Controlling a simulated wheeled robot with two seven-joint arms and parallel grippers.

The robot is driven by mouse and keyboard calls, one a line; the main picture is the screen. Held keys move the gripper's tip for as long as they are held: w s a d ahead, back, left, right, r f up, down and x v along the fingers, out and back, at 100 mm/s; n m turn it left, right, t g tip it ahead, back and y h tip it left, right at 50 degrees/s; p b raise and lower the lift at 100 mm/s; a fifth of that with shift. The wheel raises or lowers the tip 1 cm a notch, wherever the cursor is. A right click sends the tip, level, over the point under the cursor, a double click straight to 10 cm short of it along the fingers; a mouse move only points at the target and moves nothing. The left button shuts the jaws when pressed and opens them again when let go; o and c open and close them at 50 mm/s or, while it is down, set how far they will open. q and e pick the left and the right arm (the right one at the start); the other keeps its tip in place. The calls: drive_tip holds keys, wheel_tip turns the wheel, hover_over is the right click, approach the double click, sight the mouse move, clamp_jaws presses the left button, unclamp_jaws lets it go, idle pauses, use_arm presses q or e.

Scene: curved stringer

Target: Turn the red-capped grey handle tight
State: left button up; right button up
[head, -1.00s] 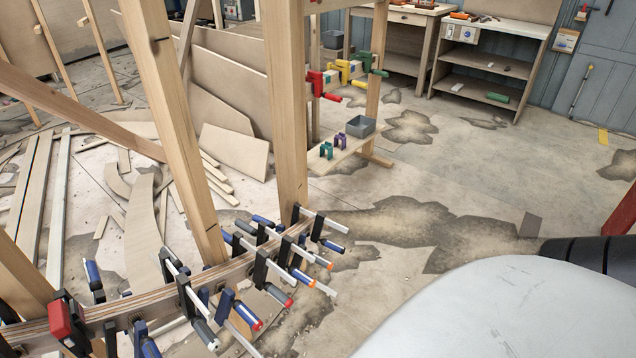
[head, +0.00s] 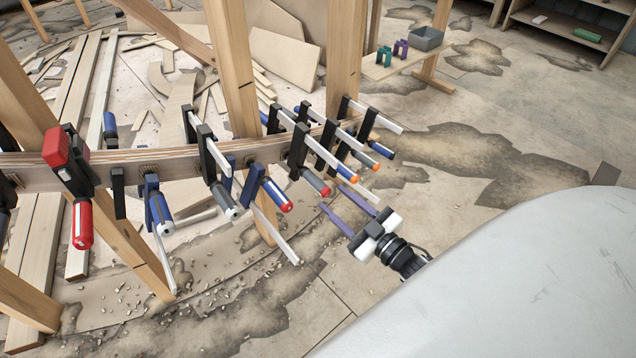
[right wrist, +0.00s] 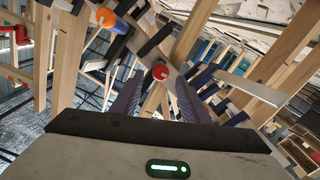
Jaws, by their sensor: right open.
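The grey handle with a red cap (head: 316,182) belongs to a bar clamp on the curved laminated stringer (head: 190,160). It points down and to the right, cap outward. My right gripper (head: 331,197) is open, with two purple fingers directed at the cap, seemingly just short of it. In the right wrist view the red cap (right wrist: 160,72) shows between the finger ends, and the grey handle behind it is mostly hidden. No grip on it is visible. My left gripper is not in view.
Close by are a blue handle with a red cap (head: 276,196) and orange-capped handles (head: 350,174). Silver clamp bars stick out around them. Wooden posts (head: 232,70) stand behind the stringer.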

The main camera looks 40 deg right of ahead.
sight(318, 185)
drive_tip(key=w+b, duration=0.1)
drive_tip(key=w, duration=0.5)
drive_tip(key=shift+a+f+b, duration=0.1)
drive_tip(key=shift+a+b, duration=0.1)
drive_tip(key=shift+b, duration=0.15)
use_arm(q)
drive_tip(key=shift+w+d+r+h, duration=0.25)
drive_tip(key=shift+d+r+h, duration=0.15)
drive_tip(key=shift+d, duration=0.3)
use_arm(e)
drive_tip(key=shift+w, duration=0.8)
clamp_jaws()
